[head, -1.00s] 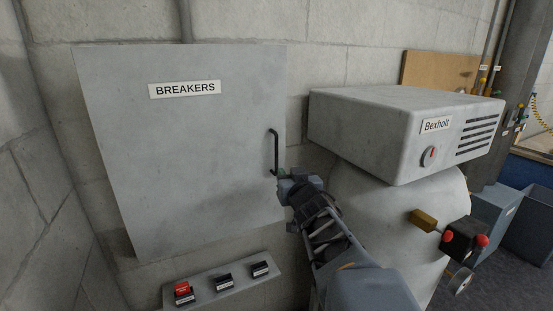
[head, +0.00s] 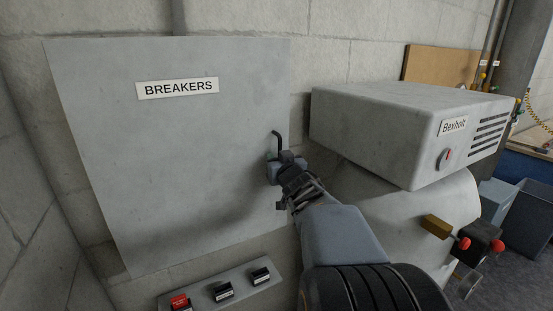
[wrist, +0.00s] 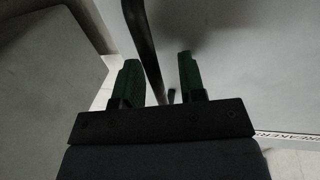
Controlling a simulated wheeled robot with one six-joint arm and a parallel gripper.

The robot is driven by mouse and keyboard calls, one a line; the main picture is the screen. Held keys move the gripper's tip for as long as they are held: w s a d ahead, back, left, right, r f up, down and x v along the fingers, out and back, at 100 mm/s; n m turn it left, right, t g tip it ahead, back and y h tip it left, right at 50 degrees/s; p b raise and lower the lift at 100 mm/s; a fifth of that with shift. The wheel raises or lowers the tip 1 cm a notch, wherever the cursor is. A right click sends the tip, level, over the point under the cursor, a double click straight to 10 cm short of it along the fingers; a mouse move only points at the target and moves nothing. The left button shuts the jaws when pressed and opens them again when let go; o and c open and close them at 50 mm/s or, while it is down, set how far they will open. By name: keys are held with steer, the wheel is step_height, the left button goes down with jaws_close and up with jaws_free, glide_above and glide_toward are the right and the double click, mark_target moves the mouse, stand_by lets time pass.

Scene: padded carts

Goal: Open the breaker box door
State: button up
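The breaker box door (head: 150,180) is a large grey panel on the wall at the left, with a "BREAKERS" label (head: 178,88). It looks closed. Its black bar handle (head: 275,143) is near the right edge, and its lower part is hidden behind my gripper (head: 287,165). In the wrist view, the two green fingers of my gripper (wrist: 158,70) are apart. The dark handle (wrist: 150,60) runs between them, closer to the left finger. I cannot tell whether either finger touches it. The label's edge also shows in the wrist view (wrist: 290,138).
A grey "Bexholt" unit (head: 400,115) on a rounded tank (head: 400,205) stands close to the right of the door and my arm. A switch strip (head: 240,271) is below the door. Grey bins (head: 530,215) stand at the far right.

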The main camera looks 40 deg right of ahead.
steer(key=shift+d, duration=0.1)
steer(key=shift+s, duration=0.1)
steer(key=shift+c, duration=0.7)
jaws_close()
